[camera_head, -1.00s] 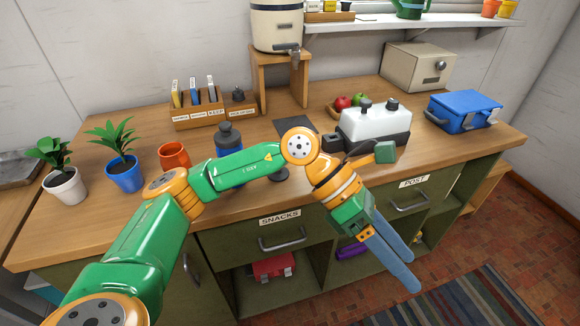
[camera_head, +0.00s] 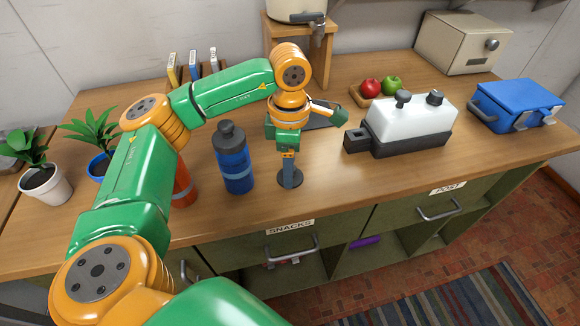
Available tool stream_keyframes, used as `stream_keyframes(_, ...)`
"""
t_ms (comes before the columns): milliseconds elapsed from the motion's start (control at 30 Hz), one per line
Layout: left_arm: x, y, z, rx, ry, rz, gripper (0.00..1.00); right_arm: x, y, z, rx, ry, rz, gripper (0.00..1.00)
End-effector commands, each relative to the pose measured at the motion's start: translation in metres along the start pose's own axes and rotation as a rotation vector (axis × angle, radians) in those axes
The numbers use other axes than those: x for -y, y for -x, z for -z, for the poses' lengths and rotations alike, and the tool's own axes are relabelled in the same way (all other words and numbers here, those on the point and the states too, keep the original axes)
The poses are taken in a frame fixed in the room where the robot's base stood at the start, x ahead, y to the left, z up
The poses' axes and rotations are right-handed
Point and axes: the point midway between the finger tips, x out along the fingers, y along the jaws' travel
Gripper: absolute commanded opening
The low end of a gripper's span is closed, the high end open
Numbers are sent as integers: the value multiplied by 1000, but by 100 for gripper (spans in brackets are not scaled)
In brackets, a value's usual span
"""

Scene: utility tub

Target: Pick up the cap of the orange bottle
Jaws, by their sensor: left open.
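An orange bottle (camera_head: 185,190) stands on the wooden counter at the left, mostly hidden behind my left arm; its top is out of sight. A dark, round, flat piece (camera_head: 290,181) lies on the counter near its front edge. It looks like a bottle cap, but I cannot tell for sure. My left gripper (camera_head: 291,178) points straight down right over this dark piece, its fingers seen nearly edge-on and overlapping it. The gripper is open; I cannot tell whether the fingers touch the piece. My right gripper is not in view.
A blue bottle with a dark cap (camera_head: 234,160) stands between the orange bottle and my left gripper. A white and black container (camera_head: 410,120) stands to the right, with a blue box (camera_head: 516,102) beyond it. Potted plants (camera_head: 44,186) are at the left.

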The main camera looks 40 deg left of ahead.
Motion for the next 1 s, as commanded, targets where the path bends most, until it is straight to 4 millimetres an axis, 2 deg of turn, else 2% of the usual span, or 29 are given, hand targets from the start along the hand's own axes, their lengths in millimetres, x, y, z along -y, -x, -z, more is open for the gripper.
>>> stream_keyframes(133,0,0,0,1,0,0,68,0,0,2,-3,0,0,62)
stream_keyframes(300,0,0,0,2,-1,0,22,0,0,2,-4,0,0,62)
stream_keyframes(400,0,0,0,2,-1,0,0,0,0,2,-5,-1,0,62)
stream_keyframes(767,0,5,-1,4,-1,-1,0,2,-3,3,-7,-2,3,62)
stream_keyframes(900,-1,26,-2,7,-1,-4,0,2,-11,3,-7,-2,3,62)
stream_keyframes(1000,17,54,-7,6,-10,-7,0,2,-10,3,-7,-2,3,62)
